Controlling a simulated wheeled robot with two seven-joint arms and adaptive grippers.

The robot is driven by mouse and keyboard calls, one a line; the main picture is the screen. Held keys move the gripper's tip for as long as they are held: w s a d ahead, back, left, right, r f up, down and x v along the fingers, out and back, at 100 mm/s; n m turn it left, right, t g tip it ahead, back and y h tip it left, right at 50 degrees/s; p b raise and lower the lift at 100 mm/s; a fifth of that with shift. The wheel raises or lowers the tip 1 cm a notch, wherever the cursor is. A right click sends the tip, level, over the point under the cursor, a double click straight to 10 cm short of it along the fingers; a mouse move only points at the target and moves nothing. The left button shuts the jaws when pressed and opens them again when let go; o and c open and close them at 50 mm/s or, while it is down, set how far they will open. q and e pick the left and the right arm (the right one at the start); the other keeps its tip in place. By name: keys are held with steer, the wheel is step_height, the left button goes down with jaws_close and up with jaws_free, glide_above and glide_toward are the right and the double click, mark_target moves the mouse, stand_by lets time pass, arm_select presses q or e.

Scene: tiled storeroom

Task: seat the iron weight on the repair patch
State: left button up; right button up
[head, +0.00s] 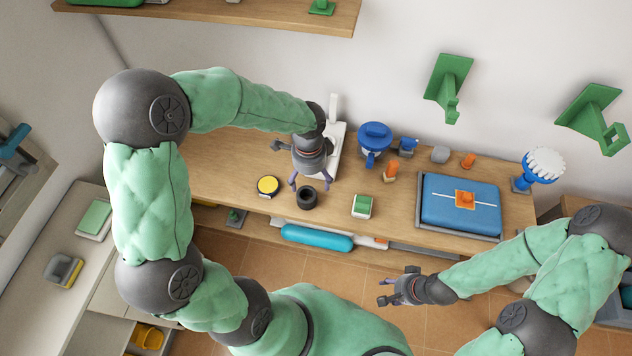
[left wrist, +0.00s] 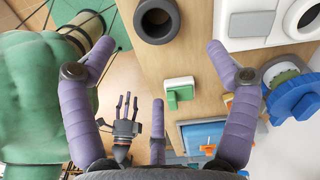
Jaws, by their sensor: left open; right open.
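A dark, hollow-topped cylinder (head: 307,197), which looks like the iron weight, stands on the wooden bench, near its front edge. It also shows at the top of the left wrist view (left wrist: 157,20). My left gripper (head: 310,183) is open just behind and above it, with nothing between the fingers. The orange repair patch (head: 465,199) lies on a blue pad (head: 440,212) with a white line, in a grey tray at the bench's right. My right gripper (head: 393,285) is open and empty in front of the bench, over the floor.
A green-and-white block (head: 362,206) stands between the cylinder and the tray. A yellow-topped tin (head: 267,186) is left of the cylinder. A blue-lidded jug (head: 374,140), an orange item (head: 391,171) and a grey lump (head: 440,154) stand behind. Green brackets (head: 448,80) hang on the wall.

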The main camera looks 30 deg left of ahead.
arm_select(q)
steer(key=b, duration=0.2)
glide_toward(306, 195)
steer(key=shift+s+d+f, duration=0.3)
steer(key=shift+s+d, duration=0.1)
steer(key=shift+d, duration=0.1)
steer(key=shift+s+d+f, duration=0.3)
steer(key=shift+s+d, duration=0.05)
steer(key=shift+d, duration=0.15)
steer(key=f, duration=0.1)
steer(key=f+b, duration=0.1)
steer(key=f, duration=0.1)
steer(key=a+f+b, duration=0.1)
steer(key=f, duration=0.1)
steer(key=shift+s, duration=0.1)
jaws_close()
steer(key=shift+r, duration=0.1)
